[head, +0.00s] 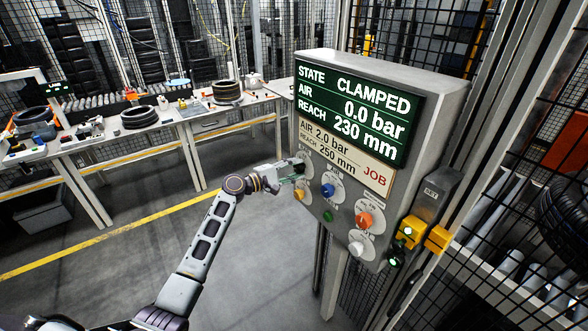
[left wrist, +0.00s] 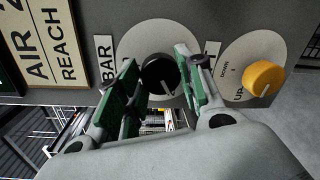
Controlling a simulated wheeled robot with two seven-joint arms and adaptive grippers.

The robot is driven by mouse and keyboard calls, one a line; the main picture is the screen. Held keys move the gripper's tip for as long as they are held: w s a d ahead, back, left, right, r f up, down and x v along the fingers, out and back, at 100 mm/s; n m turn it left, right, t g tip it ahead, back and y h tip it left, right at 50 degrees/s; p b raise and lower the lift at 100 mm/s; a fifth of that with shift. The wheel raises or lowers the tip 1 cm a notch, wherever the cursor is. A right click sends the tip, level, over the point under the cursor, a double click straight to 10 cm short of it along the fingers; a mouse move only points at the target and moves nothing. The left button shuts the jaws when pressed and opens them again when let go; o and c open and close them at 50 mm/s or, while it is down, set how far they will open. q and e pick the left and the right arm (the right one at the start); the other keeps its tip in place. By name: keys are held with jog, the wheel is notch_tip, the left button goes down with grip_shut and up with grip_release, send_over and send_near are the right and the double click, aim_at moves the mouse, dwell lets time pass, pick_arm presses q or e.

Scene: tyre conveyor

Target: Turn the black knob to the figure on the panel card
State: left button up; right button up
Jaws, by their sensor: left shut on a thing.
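The black knob (left wrist: 160,73) sits on a round pale dial plate marked BAR, with a light pointer line on its face. My left gripper (left wrist: 148,82) is shut on it, one green-padded finger on each side. In the head view my left gripper (head: 288,178) reaches the left side of the grey panel (head: 317,195) and mostly hides the knob. The panel card (head: 345,158) reads AIR 2.0 bar, REACH 250 mm, JOB. The screen (head: 352,112) above reads STATE CLAMPED, AIR 0.0 bar, REACH 230 mm. My right gripper is not in view.
A yellow knob (left wrist: 263,79) marked UP and DOWN is close beside the gripper. Blue (head: 327,190), orange (head: 364,220) and white (head: 356,249) controls share the panel. Wire fencing stands behind it. A workbench (head: 182,118) with tyres is at left; the floor between is clear.

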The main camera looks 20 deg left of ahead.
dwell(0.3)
pick_arm(q)
jog(key=o, duration=1)
jog(key=shift+a, duration=0.1)
jog(key=shift+o, duration=0.2)
jog(key=shift+v, duration=1)
jog(key=v, duration=1)
